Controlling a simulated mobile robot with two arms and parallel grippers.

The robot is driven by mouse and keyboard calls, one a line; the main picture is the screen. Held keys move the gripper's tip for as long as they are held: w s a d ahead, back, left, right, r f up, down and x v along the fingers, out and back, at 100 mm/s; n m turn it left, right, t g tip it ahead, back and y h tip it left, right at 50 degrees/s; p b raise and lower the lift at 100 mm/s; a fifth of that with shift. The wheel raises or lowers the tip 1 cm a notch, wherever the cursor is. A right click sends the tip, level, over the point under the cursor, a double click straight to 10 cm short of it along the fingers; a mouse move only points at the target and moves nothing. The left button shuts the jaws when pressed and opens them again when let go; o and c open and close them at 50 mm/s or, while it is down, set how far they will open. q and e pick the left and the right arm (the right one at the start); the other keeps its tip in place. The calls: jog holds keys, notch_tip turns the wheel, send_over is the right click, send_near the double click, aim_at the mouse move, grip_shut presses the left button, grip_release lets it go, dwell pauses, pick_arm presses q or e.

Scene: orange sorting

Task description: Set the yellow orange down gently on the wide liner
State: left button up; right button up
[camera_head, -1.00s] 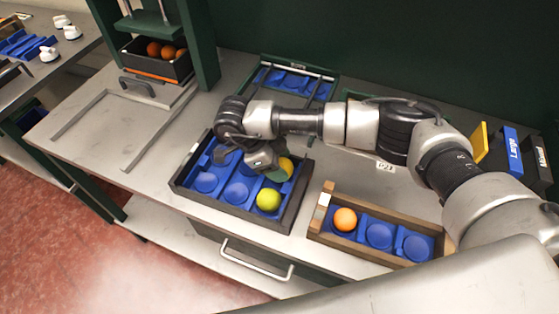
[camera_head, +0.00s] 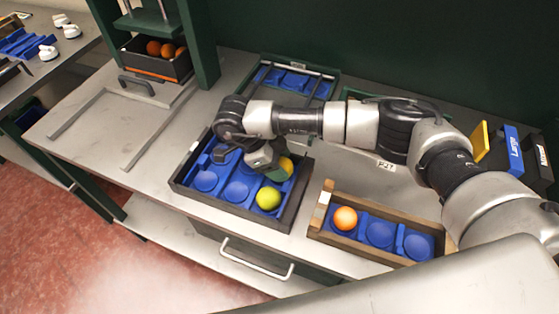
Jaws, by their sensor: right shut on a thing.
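The wide blue liner (camera_head: 205,181) lies in a dark tray with two rows of round cups. My right gripper (camera_head: 268,158) is low over the back row of the liner, shut on the yellow orange (camera_head: 287,166). The gripper covers much of this fruit, and I cannot tell whether it touches the cup beneath it. A yellow-green orange (camera_head: 268,198) sits in the front right cup. The front left and front middle cups are empty. My left gripper is not in view.
A wooden crate (camera_head: 322,212) with a narrow blue liner holds one orange (camera_head: 345,218) at its left end. Another blue-lined tray (camera_head: 295,84) stands behind my arm. A dark bin (camera_head: 157,66) with several oranges is at the back left. Yellow, blue and black signs stand right.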

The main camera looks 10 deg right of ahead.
jog(key=shift+f, duration=0.2)
jog(key=shift+r, duration=0.1)
jog(key=o, duration=1)
jog(key=shift+o, duration=0.2)
jog(key=shift+r, duration=0.1)
jog(key=shift+r+p, duration=2.6)
jog(key=shift+r, duration=1.3)
